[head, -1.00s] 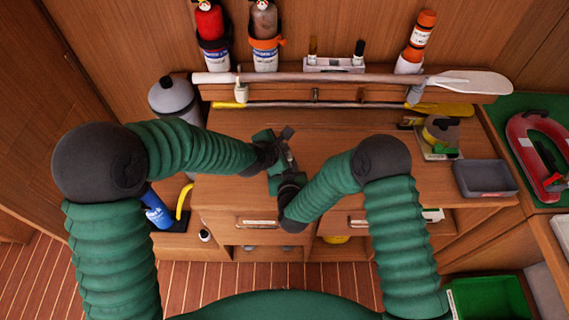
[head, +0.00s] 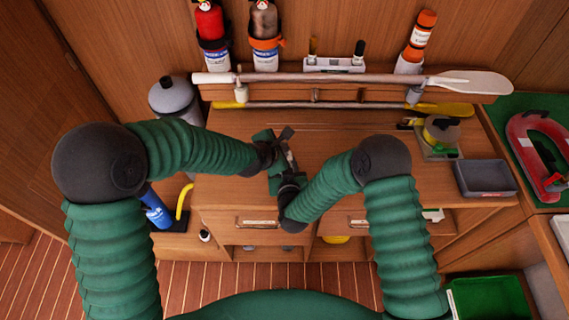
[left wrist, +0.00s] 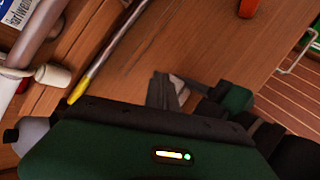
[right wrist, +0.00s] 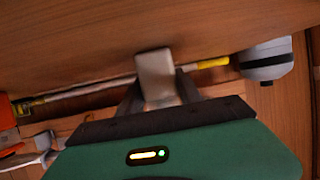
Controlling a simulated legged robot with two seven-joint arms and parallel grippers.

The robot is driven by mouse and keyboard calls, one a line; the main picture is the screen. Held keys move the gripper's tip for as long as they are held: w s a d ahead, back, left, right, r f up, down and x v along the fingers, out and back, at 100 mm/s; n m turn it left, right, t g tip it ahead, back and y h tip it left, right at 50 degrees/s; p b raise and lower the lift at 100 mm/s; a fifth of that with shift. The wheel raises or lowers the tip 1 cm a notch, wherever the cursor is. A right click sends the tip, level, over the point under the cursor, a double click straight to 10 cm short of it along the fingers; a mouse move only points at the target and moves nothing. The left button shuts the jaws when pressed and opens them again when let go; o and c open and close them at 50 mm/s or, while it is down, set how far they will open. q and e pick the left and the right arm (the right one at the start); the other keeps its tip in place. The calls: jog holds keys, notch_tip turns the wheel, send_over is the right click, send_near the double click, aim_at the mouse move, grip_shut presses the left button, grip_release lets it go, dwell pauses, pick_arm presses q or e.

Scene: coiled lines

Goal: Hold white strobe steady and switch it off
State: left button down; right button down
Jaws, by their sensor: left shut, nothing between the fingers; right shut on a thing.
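The strobe (right wrist: 155,72), a pale grey-white block, is held between the fingers of my right gripper (right wrist: 158,98) in the right wrist view. In the head view my right gripper (head: 288,163) is above the wooden bench, and the strobe there is mostly hidden by the grippers. My left gripper (head: 284,136) is close beside it, shut and empty, its fingertips near the strobe. In the left wrist view my left gripper's fingers (left wrist: 162,90) are together in front of the right gripper. I cannot tell whether they touch the strobe, and its switch cannot be made out.
The wooden bench top (head: 330,125) is mostly clear around the grippers. A white-bladed oar (head: 340,78) and a yellow-tipped pole (head: 340,106) lie along its back. A grey tray (head: 485,190) is at right, and a green bin (head: 490,299) at lower right.

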pick_arm(q)
jog(key=shift+s+f, duration=0.1)
jog(key=shift+f, duration=0.5)
dwell(0.3)
jog(key=shift+r, duration=0.7)
jog(key=shift+r, duration=0.1)
jog(key=shift+r, duration=2.9)
